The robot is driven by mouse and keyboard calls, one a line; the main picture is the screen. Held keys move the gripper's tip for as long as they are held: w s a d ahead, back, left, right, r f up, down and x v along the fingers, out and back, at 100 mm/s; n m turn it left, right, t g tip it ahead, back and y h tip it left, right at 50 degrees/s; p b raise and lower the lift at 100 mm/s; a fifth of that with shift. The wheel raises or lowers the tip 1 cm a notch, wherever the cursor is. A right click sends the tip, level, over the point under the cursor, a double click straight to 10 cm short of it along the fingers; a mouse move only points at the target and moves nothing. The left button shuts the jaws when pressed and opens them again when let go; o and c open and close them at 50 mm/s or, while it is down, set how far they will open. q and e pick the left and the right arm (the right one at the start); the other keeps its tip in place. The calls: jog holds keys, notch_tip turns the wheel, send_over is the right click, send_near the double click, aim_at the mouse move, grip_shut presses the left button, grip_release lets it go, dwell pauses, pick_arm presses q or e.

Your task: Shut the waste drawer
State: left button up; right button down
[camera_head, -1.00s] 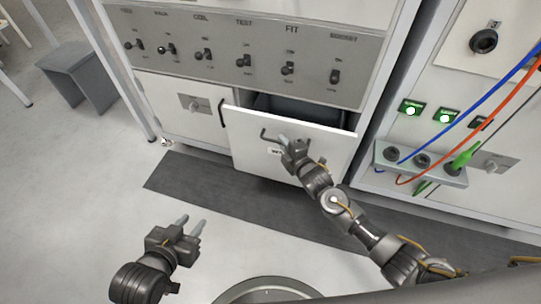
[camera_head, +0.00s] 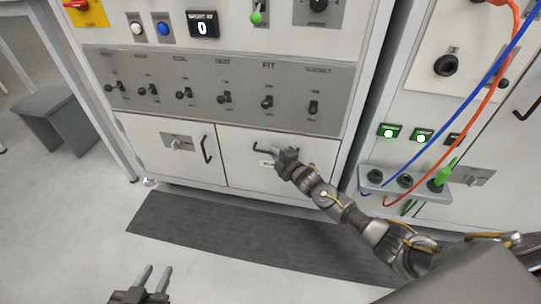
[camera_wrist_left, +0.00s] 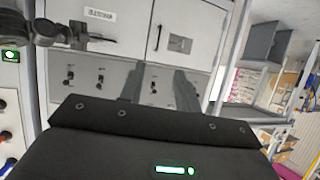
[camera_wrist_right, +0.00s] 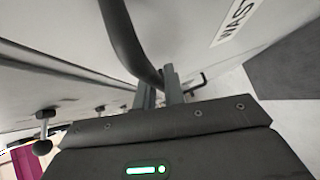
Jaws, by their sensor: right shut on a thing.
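The waste drawer (camera_head: 237,170) is the white front below the switch panel, right of the middle in the head view. Its front sits flush in the cabinet, with no gap seen along its top. My right gripper (camera_head: 275,152) is at the drawer front, shut on the dark drawer handle (camera_wrist_right: 126,42). Part of the "WASTE" label (camera_wrist_right: 236,20) shows beside it in the right wrist view. My left gripper (camera_head: 155,271) is open and empty, low in the head view, away from the cabinet. Its fingers also show in the left wrist view (camera_wrist_left: 160,84).
A white cupboard door (camera_head: 165,148) with a dark handle is left of the drawer. A switch panel (camera_head: 205,90) is above. A socket strip (camera_head: 405,184) with blue and orange cables stands at right. A dark mat (camera_head: 200,235) lies in front; a grey stool (camera_head: 60,125) is far left.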

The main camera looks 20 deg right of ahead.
jog(key=shift+w+d+r, duration=0.2)
jog(key=shift+r, duration=0.05)
jog(key=c, duration=1.8)
grip_release()
jog(key=shift+c, duration=0.2)
jog(key=o, duration=0.4)
jog(key=shift+w+f, duration=0.1)
jog(key=shift+f, duration=0.1)
jog(key=shift+c, duration=0.2)
pick_arm(q)
jog(key=shift+s+f, duration=0.1)
jog(key=shift+f, duration=0.15)
